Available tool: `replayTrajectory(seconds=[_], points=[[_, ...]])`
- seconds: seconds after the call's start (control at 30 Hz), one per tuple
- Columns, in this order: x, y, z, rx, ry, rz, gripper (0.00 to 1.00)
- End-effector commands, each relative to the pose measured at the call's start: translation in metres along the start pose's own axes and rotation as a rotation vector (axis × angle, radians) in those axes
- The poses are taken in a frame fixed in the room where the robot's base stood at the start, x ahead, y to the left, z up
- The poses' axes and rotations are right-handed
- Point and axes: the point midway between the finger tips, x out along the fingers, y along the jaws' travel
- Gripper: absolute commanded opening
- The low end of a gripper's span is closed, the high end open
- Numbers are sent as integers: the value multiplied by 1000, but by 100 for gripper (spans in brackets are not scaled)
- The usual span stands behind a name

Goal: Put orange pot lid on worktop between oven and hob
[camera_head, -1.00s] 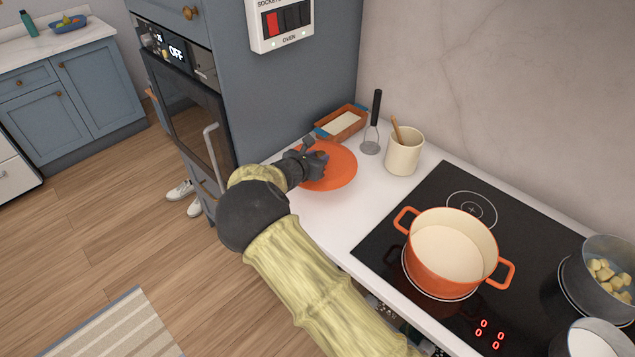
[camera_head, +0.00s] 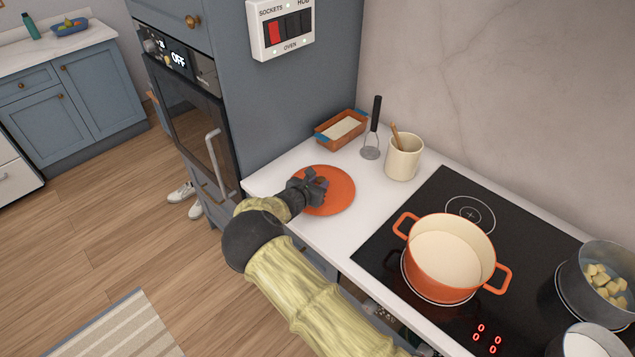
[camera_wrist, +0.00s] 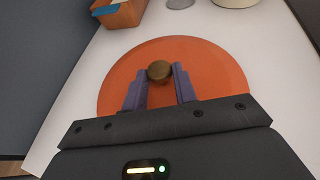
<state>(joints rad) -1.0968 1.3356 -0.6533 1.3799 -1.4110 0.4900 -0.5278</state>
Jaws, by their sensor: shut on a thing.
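The orange pot lid (camera_head: 340,197) is a flat round disc over the white worktop (camera_head: 285,181), between the oven (camera_head: 190,115) and the black hob (camera_head: 378,237). It looks level and at or very near the worktop surface; contact underneath is hidden. My gripper (camera_head: 318,183) is over the lid. In the wrist view, the lid (camera_wrist: 215,80) fills the middle, and my gripper (camera_wrist: 158,85) has its two fingers shut on the lid's brown round knob (camera_wrist: 159,70).
An orange baking dish (camera_head: 342,129), a masher (camera_head: 372,140) and a cream utensil pot (camera_head: 403,158) stand behind the lid near the wall. An open orange pot (camera_head: 450,262) and a grey pan of pale chunks (camera_head: 603,285) stand on the hob.

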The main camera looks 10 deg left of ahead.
Motion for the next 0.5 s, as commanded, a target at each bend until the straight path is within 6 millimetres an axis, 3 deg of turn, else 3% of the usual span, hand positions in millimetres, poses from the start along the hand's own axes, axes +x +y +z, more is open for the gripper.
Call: replayTrajectory(seconds=[0.37,0.4,0.5], points=[[3,-1,-3,2,-4,-2,0],[3,-1,-5,1,-1,-2,30],[3,-1,-4,1,-1,-2,49]])
